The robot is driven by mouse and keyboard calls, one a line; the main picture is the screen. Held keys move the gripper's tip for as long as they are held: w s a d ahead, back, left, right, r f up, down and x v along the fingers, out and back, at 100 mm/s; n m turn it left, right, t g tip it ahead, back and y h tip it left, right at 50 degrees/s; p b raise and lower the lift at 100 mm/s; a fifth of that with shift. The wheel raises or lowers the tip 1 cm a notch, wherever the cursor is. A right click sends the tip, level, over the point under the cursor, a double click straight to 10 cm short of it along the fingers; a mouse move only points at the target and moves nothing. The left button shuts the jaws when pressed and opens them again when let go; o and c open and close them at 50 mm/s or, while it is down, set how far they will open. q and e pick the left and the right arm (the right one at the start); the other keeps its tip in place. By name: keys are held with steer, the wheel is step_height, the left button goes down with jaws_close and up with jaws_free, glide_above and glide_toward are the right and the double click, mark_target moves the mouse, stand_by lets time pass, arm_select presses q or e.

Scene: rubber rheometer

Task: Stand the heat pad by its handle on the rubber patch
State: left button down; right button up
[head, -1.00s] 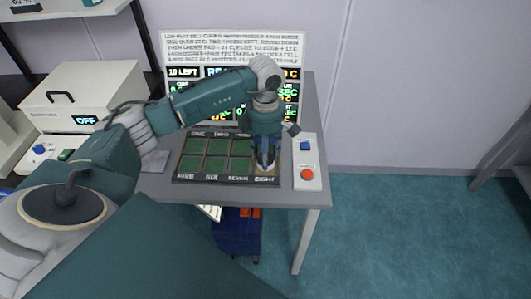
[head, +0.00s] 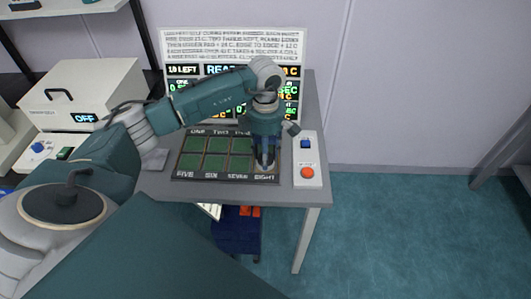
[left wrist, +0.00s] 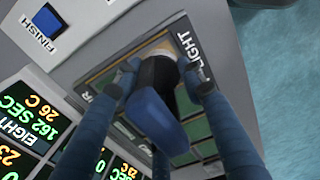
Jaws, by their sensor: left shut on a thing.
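My left gripper (head: 264,164) points down over the cell marked EIGHT, at the front right of the sample board (head: 228,180). In the left wrist view its two fingers (left wrist: 160,82) are shut on the heat pad's blue handle (left wrist: 155,115). A dark part of the heat pad (left wrist: 158,73) shows between the fingers. The pad is over a pale tan area (left wrist: 150,46) of the EIGHT cell; whether it touches is hidden. Green rubber patches (head: 215,145) fill the other visible cells. My right gripper is not in view.
A panel with a blue button (head: 306,143) and a red button (head: 307,173) stands right of the board, close to the gripper. A display (head: 180,98) stands behind. A white box (head: 82,92) reading OFF is at left. A blue cart (head: 236,237) is below the table.

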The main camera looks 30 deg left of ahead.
arm_select(q)
steer(key=shift+f, duration=0.1)
steer(key=c, duration=1.1)
jaws_free()
steer(key=shift+o, duration=0.6)
steer(key=shift+s, duration=0.1)
step_height(320, 180, up, 12)
steer(key=shift+r, duration=0.1)
